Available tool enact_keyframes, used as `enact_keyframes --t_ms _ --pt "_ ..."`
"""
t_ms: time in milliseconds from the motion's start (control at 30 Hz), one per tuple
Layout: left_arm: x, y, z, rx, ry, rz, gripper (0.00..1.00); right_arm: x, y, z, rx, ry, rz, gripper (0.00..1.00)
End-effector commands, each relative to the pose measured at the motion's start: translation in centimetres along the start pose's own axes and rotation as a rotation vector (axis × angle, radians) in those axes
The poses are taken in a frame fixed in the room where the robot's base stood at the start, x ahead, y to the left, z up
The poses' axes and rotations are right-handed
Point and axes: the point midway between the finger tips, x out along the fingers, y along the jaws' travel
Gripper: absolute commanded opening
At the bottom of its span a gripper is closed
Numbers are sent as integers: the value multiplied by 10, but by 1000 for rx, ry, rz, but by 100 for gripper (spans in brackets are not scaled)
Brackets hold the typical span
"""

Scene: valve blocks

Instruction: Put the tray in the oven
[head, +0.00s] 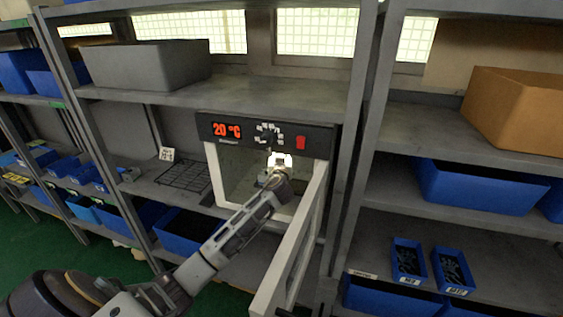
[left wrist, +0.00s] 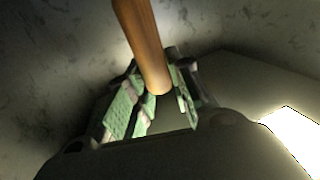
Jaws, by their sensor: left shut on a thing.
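The oven (head: 265,132) stands on the middle shelf, with a dark front panel reading 20 °C. Its white-framed door (head: 290,250) is swung open to the right. My left arm reaches into the oven opening, and the gripper there is mostly hidden in the head view. In the left wrist view my left gripper (left wrist: 158,88) has its green-padded fingers shut on a brown wooden bar (left wrist: 143,38). I cannot tell whether this bar belongs to the tray. No tray shows clearly in the oven. My right gripper is out of view.
A black wire rack (head: 186,176) lies on the shelf left of the oven. A grey bin (head: 150,64) stands on the shelf above. An orange bin (head: 515,108) and blue bins (head: 478,187) are on the right shelves. Shelf uprights flank the oven.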

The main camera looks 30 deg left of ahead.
Motion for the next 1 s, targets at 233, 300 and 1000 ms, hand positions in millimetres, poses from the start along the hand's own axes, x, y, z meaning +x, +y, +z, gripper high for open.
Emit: enact_keyframes --t_ms 233,300,1000 --pt "0 0 -3 0 5 1 0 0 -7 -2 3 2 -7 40" --pt "0 0 -2 0 5 1 0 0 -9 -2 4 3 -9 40" --pt "0 0 32 1 5 1 0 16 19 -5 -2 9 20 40"
